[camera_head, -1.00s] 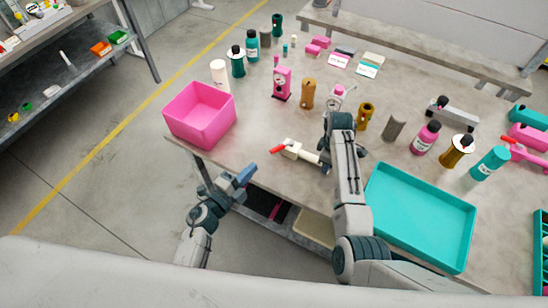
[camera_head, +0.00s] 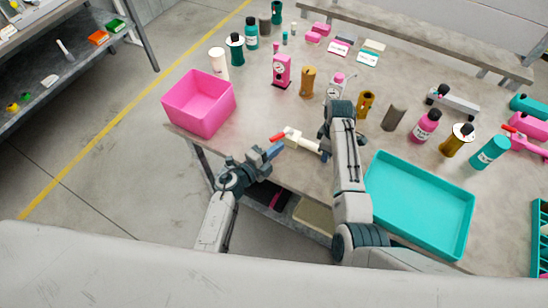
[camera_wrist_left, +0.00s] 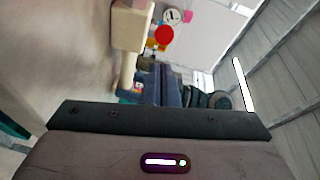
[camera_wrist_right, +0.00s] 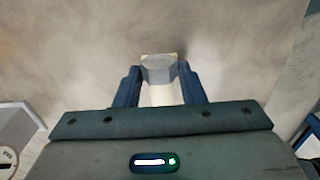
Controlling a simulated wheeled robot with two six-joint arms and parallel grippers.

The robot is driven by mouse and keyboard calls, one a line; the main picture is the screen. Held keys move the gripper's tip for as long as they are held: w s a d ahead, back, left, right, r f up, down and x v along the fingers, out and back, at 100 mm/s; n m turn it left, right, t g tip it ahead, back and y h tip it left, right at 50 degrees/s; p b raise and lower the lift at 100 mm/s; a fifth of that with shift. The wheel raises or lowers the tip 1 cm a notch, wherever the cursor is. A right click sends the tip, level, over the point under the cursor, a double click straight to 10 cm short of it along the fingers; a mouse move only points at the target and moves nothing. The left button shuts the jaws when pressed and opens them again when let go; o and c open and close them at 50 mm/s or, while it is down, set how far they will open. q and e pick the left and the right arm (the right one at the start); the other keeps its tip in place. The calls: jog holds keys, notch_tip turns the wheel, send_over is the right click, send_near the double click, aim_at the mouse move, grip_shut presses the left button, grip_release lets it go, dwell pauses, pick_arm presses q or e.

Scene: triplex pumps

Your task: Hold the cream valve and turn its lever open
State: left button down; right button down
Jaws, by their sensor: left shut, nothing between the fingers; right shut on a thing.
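The cream valve (camera_head: 300,140) lies near the front edge of the table, with its red lever (camera_head: 278,137) pointing left. My right gripper (camera_head: 325,150) is shut on the valve's right end. In the right wrist view the valve's pale body (camera_wrist_right: 160,92) sits between the two blue fingers (camera_wrist_right: 160,84). My left gripper (camera_head: 277,149) is shut and empty, just in front of the lever at the table edge. In the left wrist view the lever's red end (camera_wrist_left: 164,35) and the cream body (camera_wrist_left: 128,45) show beyond the fingers (camera_wrist_left: 166,88); contact cannot be told.
A pink bin (camera_head: 200,103) stands left of the valve at the table edge. A teal tray (camera_head: 418,205) lies right of my right arm. Several bottles and a pink pump (camera_head: 281,70) stand behind. Bare tabletop (camera_head: 255,105) lies between bin and valve.

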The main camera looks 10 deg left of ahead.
pick_arm(q)
jog(key=shift+w+a+f, duration=0.15)
jog(key=shift+w+a, duration=0.4)
jog(key=shift+w, duration=0.05)
pick_arm(e)
jog(key=shift+a, duration=0.1)
pick_arm(q)
jog(key=shift+w+a+m+g+h, duration=0.15)
jog(key=shift+w+m+g+h, duration=0.05)
jog(key=shift+m+g+h, duration=0.1)
